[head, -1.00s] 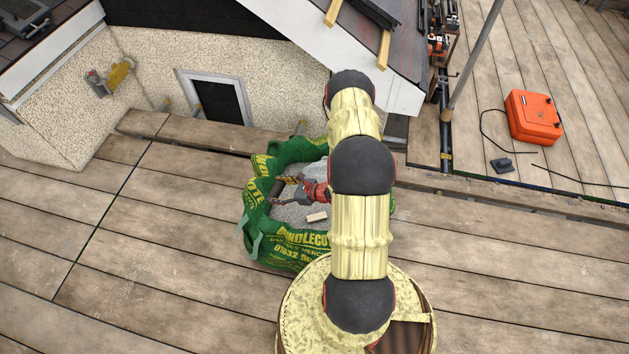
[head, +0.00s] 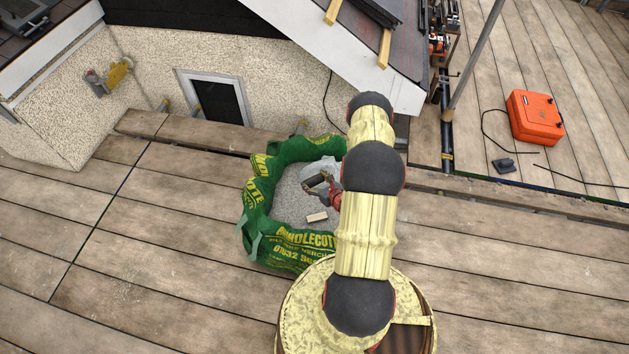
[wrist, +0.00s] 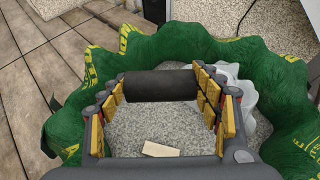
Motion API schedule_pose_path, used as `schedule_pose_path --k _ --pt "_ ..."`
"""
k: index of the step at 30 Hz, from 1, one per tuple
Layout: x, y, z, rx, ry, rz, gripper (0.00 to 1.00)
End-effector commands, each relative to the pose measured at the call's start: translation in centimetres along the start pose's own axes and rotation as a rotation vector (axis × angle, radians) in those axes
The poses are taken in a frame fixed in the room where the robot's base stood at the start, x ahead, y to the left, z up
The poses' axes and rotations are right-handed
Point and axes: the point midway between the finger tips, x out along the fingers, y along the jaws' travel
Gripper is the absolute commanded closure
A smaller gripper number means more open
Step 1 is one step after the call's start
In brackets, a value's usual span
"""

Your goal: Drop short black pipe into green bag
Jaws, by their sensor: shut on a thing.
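The short black pipe (wrist: 160,85) lies crosswise between the yellow-padded fingers of my gripper (wrist: 162,92) in the wrist view. The fingers are shut on its two ends. In the head view my gripper (head: 322,187) and the pipe (head: 315,183) are over the opening of the green bag (head: 255,205). The bag stands open on the deck, with yellow lettering, and holds grey gravel (wrist: 135,132). The bag also rings the gripper in the wrist view (wrist: 65,130). My arm hides the bag's right side in the head view.
A small pale block (head: 317,217) and a whitish translucent thing (wrist: 248,95) lie in the bag. An orange case (head: 535,117) with a black cable stands on the right deck. A metal pole (head: 473,65) rises there. The left deck is clear.

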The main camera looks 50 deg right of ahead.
Motion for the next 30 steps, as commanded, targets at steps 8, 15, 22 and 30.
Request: schedule_pose_path --k 8,15,22,30 --pt "1.6 0.1 -3.0 0.0 0.001 0.001 0.56" --pt "2.0 0.0 -3.5 -0.001 0.0 0.001 0.56" --pt "1.9 0.0 -3.5 -0.001 0.0 0.001 0.32" --pt "1.9 0.0 -3.5 -0.001 0.0 0.001 0.17"
